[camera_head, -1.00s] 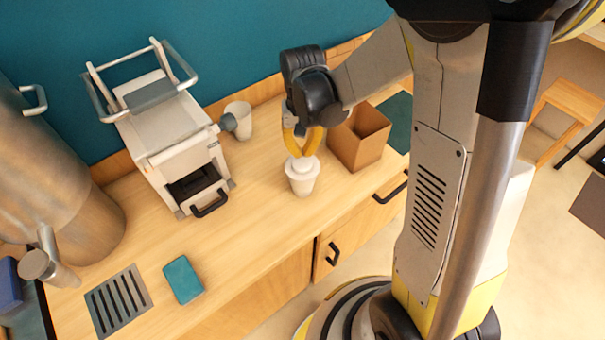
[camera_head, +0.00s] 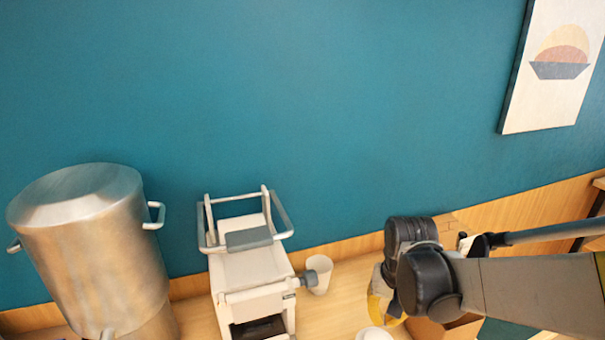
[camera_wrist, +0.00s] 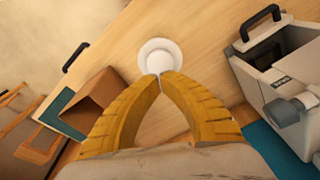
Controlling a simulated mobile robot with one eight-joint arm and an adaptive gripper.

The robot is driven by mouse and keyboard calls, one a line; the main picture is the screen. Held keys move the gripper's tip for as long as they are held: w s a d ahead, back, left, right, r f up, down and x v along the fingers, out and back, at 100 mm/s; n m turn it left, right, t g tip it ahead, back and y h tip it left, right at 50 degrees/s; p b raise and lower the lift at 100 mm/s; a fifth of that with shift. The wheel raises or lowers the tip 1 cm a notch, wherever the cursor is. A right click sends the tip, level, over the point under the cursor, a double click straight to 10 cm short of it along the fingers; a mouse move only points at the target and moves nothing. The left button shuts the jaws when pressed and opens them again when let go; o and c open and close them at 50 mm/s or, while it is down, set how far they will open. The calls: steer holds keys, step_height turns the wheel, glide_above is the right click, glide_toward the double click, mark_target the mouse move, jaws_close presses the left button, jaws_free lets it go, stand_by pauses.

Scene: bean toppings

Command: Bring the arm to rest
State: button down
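My gripper (camera_wrist: 160,78) has its yellow fingers brought together, and the tips meet with nothing visible between them. A white lidded cup (camera_wrist: 160,52) stands upright just beyond the fingertips in the wrist view; the tips overlap its near edge in the picture, and contact cannot be told. In the head view, my gripper (camera_head: 386,315) is at the lower right, pointing down over the counter. Only the top of the white cup (camera_head: 373,334) shows there, at the bottom edge.
A grey-white machine (camera_head: 245,262) and a white cup (camera_head: 319,275) stand left of my gripper. A large metal pot (camera_head: 92,255) is farther left. A brown open box (camera_wrist: 100,94) stands beside my fingers. A picture (camera_head: 552,65) hangs on the teal wall.

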steer(key=s+n+t+b, duration=0.2)
steer(key=s+t+b, duration=0.3)
steer(key=s+b, duration=0.3)
steer(key=s, duration=0.3)
steer(key=shift+r+t, duration=0.35)
steer(key=shift+t, duration=0.05)
